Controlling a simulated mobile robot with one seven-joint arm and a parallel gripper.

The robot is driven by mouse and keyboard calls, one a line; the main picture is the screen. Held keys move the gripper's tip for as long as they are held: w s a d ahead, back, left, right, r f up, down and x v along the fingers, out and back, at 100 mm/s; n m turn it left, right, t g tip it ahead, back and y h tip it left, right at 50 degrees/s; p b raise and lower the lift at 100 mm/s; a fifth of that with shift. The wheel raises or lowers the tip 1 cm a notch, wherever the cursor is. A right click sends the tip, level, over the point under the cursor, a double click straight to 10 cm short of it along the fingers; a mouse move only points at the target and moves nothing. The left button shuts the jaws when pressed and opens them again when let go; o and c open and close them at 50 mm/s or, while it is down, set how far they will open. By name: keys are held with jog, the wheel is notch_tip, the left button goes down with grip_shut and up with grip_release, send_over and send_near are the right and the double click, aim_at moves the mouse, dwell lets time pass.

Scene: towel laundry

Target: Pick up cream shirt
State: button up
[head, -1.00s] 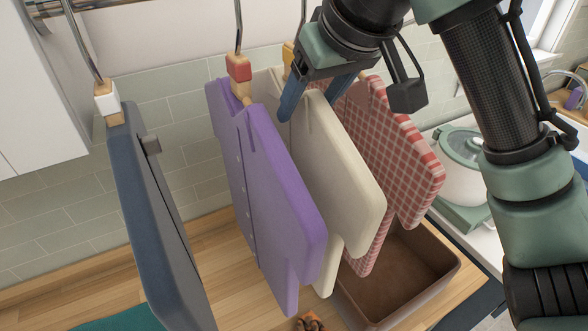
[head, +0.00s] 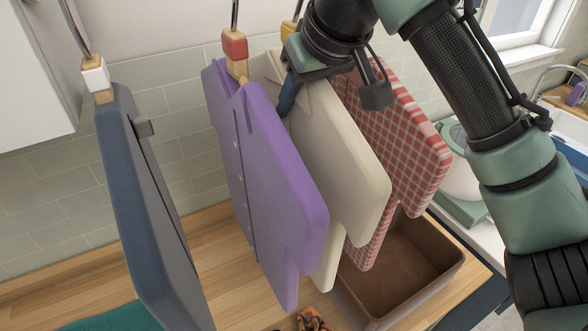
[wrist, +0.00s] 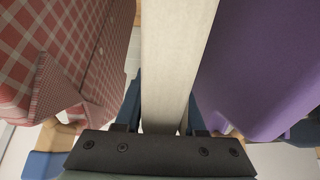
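The cream shirt (head: 338,160) hangs in the middle, between a purple shirt (head: 265,170) and a red checked shirt (head: 400,140). My gripper (head: 287,95) points down at the cream shirt's upper edge, near its collar. One blue finger shows in front of the cream shirt; the other is hidden behind it. In the wrist view, the cream shirt (wrist: 175,60) runs edge-on between the two fingers. The fingers look open around it, and contact is not clear. The purple shirt (wrist: 255,70) and checked shirt (wrist: 65,65) hang close on either side.
A dark blue hanging item (head: 145,200) is at the left. A brown bin (head: 405,275) stands on the wooden counter (head: 220,262) below the shirts. A white-green pot (head: 458,165) and a sink (head: 570,125) are to the right. Space between the shirts is narrow.

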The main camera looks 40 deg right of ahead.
grip_shut()
dwell(1.1)
